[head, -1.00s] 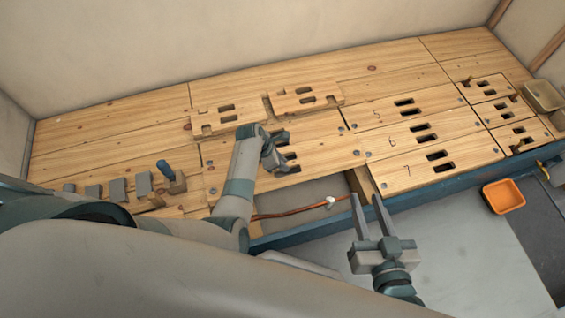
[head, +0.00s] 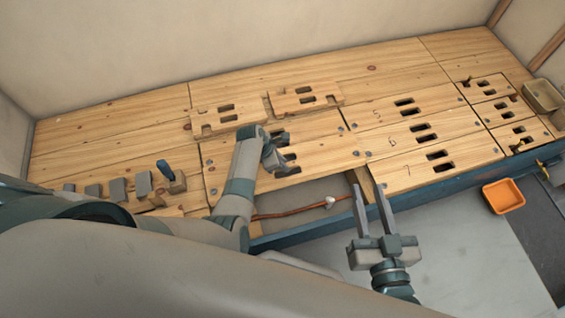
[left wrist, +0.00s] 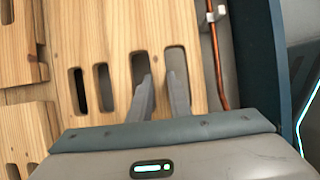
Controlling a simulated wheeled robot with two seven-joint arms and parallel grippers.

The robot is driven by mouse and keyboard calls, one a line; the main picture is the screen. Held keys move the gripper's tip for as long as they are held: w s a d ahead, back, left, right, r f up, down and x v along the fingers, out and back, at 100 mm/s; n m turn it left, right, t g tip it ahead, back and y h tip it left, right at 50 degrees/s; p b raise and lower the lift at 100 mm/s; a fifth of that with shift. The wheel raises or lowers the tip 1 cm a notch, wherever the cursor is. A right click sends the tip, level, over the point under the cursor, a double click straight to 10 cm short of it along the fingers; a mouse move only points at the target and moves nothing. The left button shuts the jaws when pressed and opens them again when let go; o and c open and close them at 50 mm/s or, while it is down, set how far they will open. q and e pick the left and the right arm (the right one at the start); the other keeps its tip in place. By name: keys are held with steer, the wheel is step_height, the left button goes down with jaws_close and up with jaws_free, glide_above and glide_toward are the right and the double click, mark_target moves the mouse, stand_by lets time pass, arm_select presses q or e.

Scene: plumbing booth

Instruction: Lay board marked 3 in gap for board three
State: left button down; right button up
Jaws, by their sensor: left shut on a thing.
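A wooden board (head: 325,148) with slots lies at the back edge of an opening in the bench. No number can be read on it; my left arm covers part of it. My left gripper (head: 277,160) is shut on this board, with its fingers in two slots. The left wrist view shows the fingers (left wrist: 161,95) in the board (left wrist: 118,30). The opening (head: 310,190) in front of the board is uncovered, with a copper pipe (head: 290,212) inside.
Two loose slotted boards (head: 228,118) (head: 306,98) lie behind the held board. Boards marked 5, 6 and 7 (head: 400,172) lie to the right. Several grey blocks and a blue-handled tool (head: 166,172) stand at left. An orange tray (head: 503,197) sits at right.

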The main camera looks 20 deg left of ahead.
arm_select(q)
steer(key=shift+w+r+p, duration=0.1)
steer(key=shift+p, duration=0.35)
stand_by(0.6)
steer(key=shift+f+b, duration=0.75)
steer(key=shift+f, duration=0.9)
steer(key=shift+p, duration=0.35)
stand_by(0.7)
steer(key=shift+f, duration=0.15)
stand_by(0.5)
